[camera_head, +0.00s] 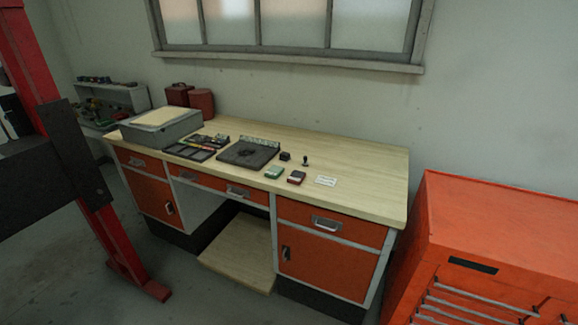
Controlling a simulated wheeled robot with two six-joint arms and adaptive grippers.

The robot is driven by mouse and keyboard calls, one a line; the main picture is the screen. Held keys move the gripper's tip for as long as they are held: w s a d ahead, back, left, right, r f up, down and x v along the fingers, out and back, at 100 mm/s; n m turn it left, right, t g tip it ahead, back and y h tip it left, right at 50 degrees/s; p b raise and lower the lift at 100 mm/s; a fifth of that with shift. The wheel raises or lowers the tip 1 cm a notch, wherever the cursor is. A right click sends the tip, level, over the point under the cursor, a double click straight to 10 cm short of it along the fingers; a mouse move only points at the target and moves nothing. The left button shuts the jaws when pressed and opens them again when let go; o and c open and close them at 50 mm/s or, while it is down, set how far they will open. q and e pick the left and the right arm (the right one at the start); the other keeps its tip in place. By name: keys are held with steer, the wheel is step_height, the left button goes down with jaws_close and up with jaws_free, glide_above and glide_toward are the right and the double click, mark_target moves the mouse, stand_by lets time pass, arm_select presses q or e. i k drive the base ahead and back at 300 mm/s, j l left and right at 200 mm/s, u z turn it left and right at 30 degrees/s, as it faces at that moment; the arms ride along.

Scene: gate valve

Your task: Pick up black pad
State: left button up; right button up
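A flat dark square mat (245,156) with a round mark lies in the middle of the wooden workbench top (365,170). A small black block (285,156) sits just right of it. I cannot tell from this view which of these is the black pad. A small green-topped block (274,173) and a small red-and-dark block (296,178) lie nearer the bench front. A small dark stamp-like piece (306,160) stands upright to the right. Neither of my grippers shows in the head view, and nothing touches these objects.
A white card (325,181) lies right of the blocks. A dark tray set (191,154) and a grey box (161,128) stand left. An orange tool cabinet (500,215) is beside the bench at right. A red post (100,230) rises at left. The bench's right end is clear.

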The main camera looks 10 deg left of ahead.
mark_target(284, 157)
steer(key=i+j+z, duration=0.45)
steer(key=i+j, duration=1)
steer(key=j, duration=0.1)
